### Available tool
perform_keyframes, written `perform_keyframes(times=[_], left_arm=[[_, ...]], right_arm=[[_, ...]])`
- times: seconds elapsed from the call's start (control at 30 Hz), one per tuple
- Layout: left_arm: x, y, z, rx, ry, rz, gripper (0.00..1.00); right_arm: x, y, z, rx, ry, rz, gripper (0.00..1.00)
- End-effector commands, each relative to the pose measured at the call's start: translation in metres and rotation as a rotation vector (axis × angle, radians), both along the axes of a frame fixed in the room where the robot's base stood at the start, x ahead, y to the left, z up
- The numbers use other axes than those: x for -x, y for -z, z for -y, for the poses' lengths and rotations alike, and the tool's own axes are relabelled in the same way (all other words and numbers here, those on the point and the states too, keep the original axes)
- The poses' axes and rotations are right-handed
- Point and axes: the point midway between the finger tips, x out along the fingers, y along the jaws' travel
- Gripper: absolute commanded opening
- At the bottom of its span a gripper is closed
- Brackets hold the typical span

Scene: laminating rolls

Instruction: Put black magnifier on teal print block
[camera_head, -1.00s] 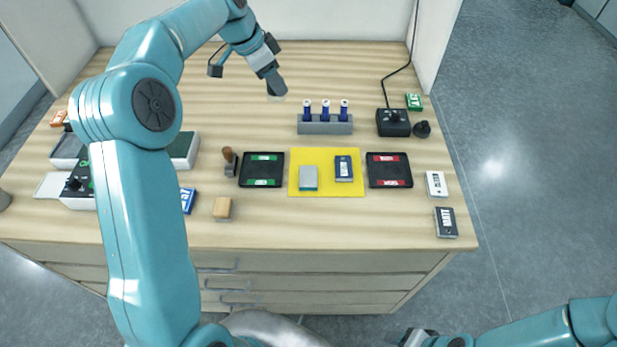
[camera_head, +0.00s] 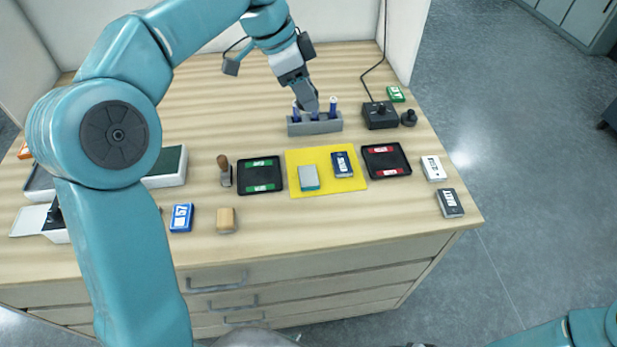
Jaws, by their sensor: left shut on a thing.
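A small round black piece (camera_head: 409,118), perhaps the black magnifier, stands at the right beside a black box. The teal print block (camera_head: 309,178), with a pale grey top and teal side, lies on the left part of the yellow mat (camera_head: 325,190). Its top is bare.
A dark blue block (camera_head: 342,164) shares the mat. Ink pads, green (camera_head: 260,175) and red (camera_head: 386,160), flank it. The rack (camera_head: 315,125) stands behind. A wooden-handled stamp (camera_head: 224,171) and a wooden block (camera_head: 226,221) are left.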

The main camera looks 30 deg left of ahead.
Motion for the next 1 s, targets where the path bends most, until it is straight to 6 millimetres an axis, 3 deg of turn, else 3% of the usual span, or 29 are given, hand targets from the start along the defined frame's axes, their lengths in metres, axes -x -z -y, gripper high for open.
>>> perform_keyframes(times=[0.17,0.5,1.0], left_arm=[[0.0,0.034,0.005,0.001,0.008,-0.007,0.12],[-0.001,0.129,0.005,0.0,0.008,-0.009,0.12],[0.0,0.195,0.004,0.0,0.01,-0.004,0.12]], right_arm=[[0.0,0.009,0.0,0.0,0.0,0.001,0.67],[0.0,0.01,0.0,0.0,0.0,0.0,0.67],[0.0,0.006,0.0,0.0,0.0,0.0,0.67]])
